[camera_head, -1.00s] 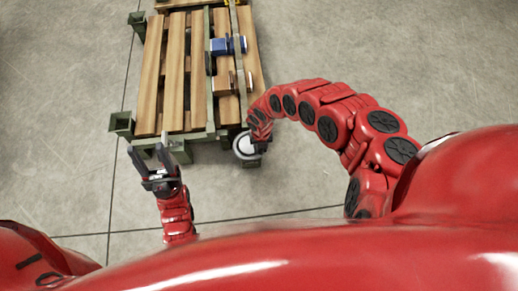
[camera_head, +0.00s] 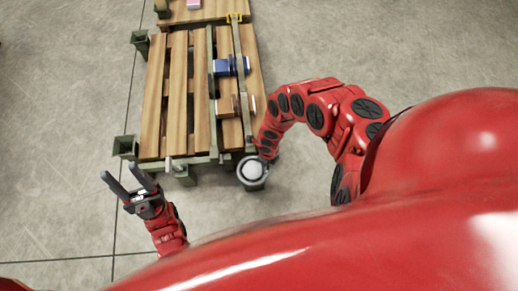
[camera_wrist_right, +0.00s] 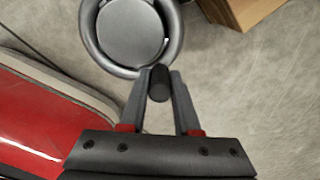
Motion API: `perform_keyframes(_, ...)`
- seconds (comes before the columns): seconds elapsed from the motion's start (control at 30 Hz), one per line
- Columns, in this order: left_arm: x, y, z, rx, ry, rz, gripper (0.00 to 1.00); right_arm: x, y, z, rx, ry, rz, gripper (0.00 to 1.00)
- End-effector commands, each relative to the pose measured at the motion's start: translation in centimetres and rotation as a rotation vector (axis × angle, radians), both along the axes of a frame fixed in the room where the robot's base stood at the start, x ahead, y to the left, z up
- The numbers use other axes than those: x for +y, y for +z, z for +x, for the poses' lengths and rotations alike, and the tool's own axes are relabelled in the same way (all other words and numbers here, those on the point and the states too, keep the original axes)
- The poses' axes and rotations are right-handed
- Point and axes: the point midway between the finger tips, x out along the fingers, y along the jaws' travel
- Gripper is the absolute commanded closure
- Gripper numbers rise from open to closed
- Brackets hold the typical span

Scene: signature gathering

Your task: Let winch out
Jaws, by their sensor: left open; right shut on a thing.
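The winch's grey hand wheel (camera_head: 252,170) is at the near right corner of a wooden-slatted platform with a green metal frame (camera_head: 189,160). It shows from above in the right wrist view (camera_wrist_right: 130,34) as a dark ring around a smooth disc, with a black knob (camera_wrist_right: 160,84) at its rim. My right gripper (camera_wrist_right: 161,80) is shut on this knob. In the head view my right gripper (camera_head: 266,152) is at the wheel's far side, mostly hidden by its own wrist. My left gripper (camera_head: 129,183) is open and empty, left of the platform's near edge.
A blue block (camera_head: 232,67) and a brown block (camera_head: 229,105) sit along a rail on the platform's right side. A yellow bracket (camera_head: 235,18) is at the rail's far end, near a pink item (camera_head: 194,4). Green corner posts (camera_head: 125,147) stick out left. Concrete floor is clear around.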

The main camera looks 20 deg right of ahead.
Motion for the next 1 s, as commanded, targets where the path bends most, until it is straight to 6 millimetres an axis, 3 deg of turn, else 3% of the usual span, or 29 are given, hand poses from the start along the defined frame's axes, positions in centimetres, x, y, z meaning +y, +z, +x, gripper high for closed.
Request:
perform_keyframes(0.63,0.0,0.49,0.0,0.0,0.0,0.0,0.5,-0.9,-0.02,-0.41,-0.003,0.03,-0.002,1.0)
perform_keyframes(0.67,0.0,0.48,0.0,0.0,0.0,0.0,0.5,-0.9,-0.01,-0.4,-0.003,0.03,-0.002,0.64)
perform_keyframes(0.8,0.0,0.49,0.0,0.0,0.0,0.0,0.5,-0.87,-0.02,-0.44,-0.002,0.029,-0.001,0.39)
perform_keyframes(1.0,0.0,0.51,0.0,0.0,0.0,0.0,0.5,-0.84,-0.01,-0.48,-0.002,0.029,-0.001,0.39)
